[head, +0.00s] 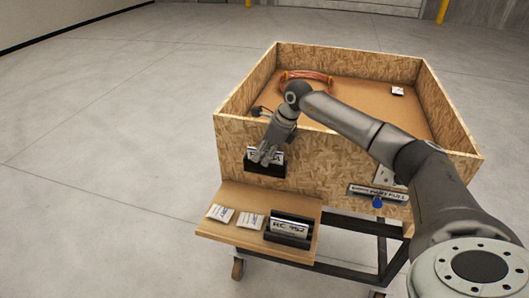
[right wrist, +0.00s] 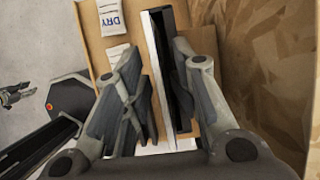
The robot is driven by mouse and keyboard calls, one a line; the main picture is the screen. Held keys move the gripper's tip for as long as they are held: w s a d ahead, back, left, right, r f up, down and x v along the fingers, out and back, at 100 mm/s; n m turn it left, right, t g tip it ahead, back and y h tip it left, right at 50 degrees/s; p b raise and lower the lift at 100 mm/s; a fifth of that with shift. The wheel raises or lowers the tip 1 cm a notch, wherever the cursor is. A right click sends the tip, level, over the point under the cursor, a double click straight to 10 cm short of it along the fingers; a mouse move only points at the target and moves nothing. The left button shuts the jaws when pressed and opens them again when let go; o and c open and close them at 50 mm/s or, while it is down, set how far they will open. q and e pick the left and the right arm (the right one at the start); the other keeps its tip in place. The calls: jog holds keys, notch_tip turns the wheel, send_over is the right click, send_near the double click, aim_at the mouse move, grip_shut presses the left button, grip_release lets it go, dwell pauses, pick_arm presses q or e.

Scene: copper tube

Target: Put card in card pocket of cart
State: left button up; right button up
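The black card pocket (head: 265,170) is fixed on the front wall of the cart's wooden box. A white card (head: 278,155) with dark print stands upright at the pocket, its upper part showing and its lower part hidden. My right gripper (head: 267,157) points down over the card and pocket. In the right wrist view the right gripper's fingers (right wrist: 168,100) stand apart on either side of the card's white edge (right wrist: 151,50) and the black pocket (right wrist: 178,50). A small grey gripper, seemingly my left one (right wrist: 14,95), shows at the left edge there; its opening is unclear.
A wooden shelf (head: 213,233) below the pocket bears two white DRY packets (head: 220,213) (head: 250,220) and a black holder with an RC 952 label (head: 288,229). The box (head: 233,148) holds a copper tube coil (head: 312,76) and a small white packet (head: 397,91).

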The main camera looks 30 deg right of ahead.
jog(key=shift+d+f, duration=0.15)
jog(key=shift+f, duration=0.6)
jog(key=shift+s+r, duration=0.1)
jog(key=shift+r, duration=0.05)
jog(key=shift+r+p, duration=0.25)
jog(key=shift+p, duration=0.05)
jog(key=b+v, duration=0.2)
jog(key=v, duration=1.1)
jog(key=shift+w, duration=0.4)
jog(key=shift+r, duration=0.1)
